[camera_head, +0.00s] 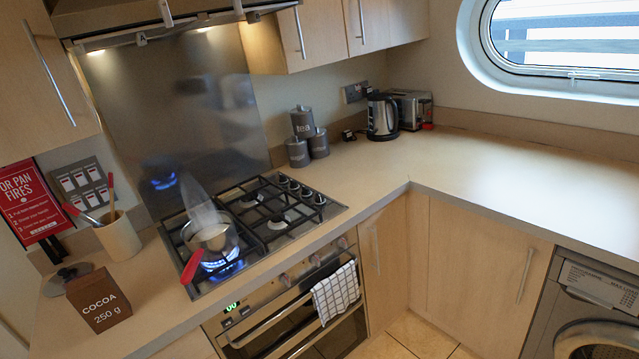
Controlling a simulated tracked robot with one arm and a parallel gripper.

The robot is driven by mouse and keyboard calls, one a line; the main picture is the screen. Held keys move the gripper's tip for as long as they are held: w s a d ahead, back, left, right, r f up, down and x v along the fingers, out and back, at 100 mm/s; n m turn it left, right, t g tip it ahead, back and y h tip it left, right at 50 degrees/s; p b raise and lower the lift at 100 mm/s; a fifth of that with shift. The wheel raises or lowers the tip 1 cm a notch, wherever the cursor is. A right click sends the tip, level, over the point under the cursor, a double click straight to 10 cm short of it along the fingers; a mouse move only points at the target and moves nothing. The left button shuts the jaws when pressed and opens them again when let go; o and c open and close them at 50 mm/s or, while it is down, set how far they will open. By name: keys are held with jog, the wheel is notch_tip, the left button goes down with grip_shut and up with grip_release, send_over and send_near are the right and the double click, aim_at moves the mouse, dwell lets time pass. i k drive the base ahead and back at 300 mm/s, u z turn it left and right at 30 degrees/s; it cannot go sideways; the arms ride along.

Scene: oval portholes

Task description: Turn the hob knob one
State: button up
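The gas hob (335,213) is set in the worktop at centre left. Several small dark hob knobs (294,188) stand in a row at its right end; which of them is knob one I cannot tell. A pan (210,237) with a red handle sits on the front left burner. Blue flames burn under it and steam rises from it. The right burners show no flame. My gripper is not in view.
The oven front (265,312) with a checked towel (335,294) is below the hob. A cocoa box (99,299) and a utensil pot (119,237) stand to the left. Grey canisters (303,122) and a kettle (382,117) stand behind right. The right worktop (520,165) is clear.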

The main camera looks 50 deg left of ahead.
aim_at(320, 198)
jog(key=u, duration=0.25)
jog(key=i, duration=1.3)
jog(key=u, duration=0.9)
jog(key=i, duration=1.75)
jog(key=u, duration=0.5)
